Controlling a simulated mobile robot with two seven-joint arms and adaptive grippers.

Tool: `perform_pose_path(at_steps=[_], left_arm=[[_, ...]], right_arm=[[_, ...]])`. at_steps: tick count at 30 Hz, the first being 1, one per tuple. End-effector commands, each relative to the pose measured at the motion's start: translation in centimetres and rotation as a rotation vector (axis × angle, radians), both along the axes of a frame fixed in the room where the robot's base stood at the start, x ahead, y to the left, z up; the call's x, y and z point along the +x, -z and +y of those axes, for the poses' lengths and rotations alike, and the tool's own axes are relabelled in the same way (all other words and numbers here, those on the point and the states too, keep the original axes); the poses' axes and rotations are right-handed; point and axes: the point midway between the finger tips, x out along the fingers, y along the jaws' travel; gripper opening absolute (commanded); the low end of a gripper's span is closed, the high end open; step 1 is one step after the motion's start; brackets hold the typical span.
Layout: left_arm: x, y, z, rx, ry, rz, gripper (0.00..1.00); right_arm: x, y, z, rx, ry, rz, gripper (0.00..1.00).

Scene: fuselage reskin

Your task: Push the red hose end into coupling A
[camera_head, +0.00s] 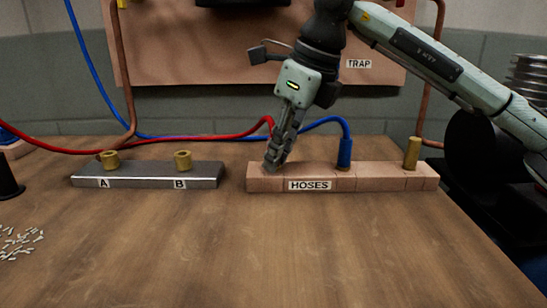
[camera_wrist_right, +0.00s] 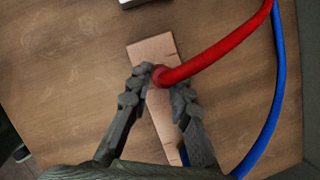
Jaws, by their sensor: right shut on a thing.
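My right gripper (camera_head: 274,160) is at the left end of the wooden block labelled HOSES (camera_head: 390,180). It is shut on the end of the red hose (camera_head: 228,135), and the fingers hide most of that end in the head view. The wrist view shows the red hose (camera_wrist_right: 215,60) bending away from between the two fingertips (camera_wrist_right: 161,76), above the block (camera_wrist_right: 152,47). I cannot tell whether the end is still seated in the block. Coupling A (camera_head: 109,160) is a brass fitting at the left of the grey metal bar (camera_head: 145,179). My left gripper is not in view.
Coupling B (camera_head: 183,160) stands right of A on the bar. A blue hose (camera_head: 345,152) stands in the block, with a brass piece (camera_head: 412,152) at its right end. Small pale bits (camera_head: 17,240) lie at the left. The table front is clear.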

Motion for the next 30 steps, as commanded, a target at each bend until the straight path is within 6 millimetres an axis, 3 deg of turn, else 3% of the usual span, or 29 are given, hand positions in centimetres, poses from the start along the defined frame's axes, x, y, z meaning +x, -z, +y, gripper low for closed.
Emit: perform_pose_path(at_steps=[30], left_arm=[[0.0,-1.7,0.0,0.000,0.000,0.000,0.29]], right_arm=[[0.0,-2.5,0.0,0.001,0.000,0.000,0.00]])
